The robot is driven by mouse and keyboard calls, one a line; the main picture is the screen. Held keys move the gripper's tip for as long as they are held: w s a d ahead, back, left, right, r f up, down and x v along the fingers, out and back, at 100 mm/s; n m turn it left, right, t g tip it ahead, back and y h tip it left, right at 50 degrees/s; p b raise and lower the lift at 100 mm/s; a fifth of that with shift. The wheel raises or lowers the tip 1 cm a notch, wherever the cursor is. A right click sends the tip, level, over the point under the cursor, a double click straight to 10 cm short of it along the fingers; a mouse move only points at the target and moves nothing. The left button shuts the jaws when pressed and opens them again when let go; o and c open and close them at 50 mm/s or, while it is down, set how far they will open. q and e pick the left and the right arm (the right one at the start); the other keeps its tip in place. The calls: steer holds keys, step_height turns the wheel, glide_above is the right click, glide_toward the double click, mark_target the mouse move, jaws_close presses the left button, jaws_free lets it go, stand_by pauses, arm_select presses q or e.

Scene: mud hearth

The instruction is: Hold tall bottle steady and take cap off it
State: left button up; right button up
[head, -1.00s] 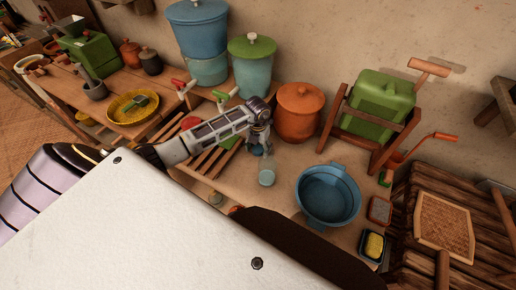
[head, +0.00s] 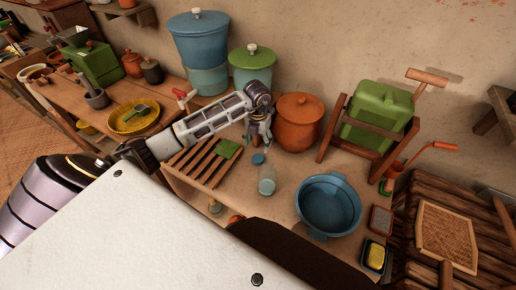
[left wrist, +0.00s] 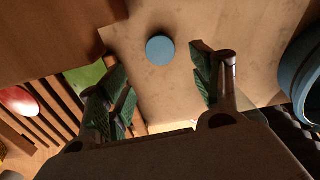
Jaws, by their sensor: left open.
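A pale, clear bottle (head: 266,181) stands on the table, left of the blue basin. A round blue cap (head: 258,159) shows at its upper left in the head view; I cannot tell whether it rests on the bottle or lies behind it. In the left wrist view the cap (left wrist: 160,50) is a flat disc, ahead of and between the fingers, touching neither. My left gripper (head: 260,139) points down above and behind the bottle, open and empty. Its spread fingers also show in the left wrist view (left wrist: 162,88). My right gripper is not in view.
A blue basin (head: 329,231) stands right of the bottle. An orange clay pot (head: 296,132) stands behind it, close to my left gripper. A slatted rack (head: 203,167) with a green block (head: 228,149) lies left. A sponge dish (head: 374,255) sits at the right edge.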

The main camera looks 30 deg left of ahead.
arm_select(q)
steer(key=shift+r, duration=1)
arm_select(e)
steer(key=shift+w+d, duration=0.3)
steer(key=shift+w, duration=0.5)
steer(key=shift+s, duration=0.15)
arm_select(q)
step_height(320, 180, up, 10)
steer(key=p, duration=0.9)
steer(key=shift+p, duration=0.3)
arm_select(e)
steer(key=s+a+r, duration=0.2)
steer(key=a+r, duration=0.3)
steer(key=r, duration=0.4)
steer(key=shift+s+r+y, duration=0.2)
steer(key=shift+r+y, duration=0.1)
arm_select(q)
steer(key=shift+r, duration=0.1)
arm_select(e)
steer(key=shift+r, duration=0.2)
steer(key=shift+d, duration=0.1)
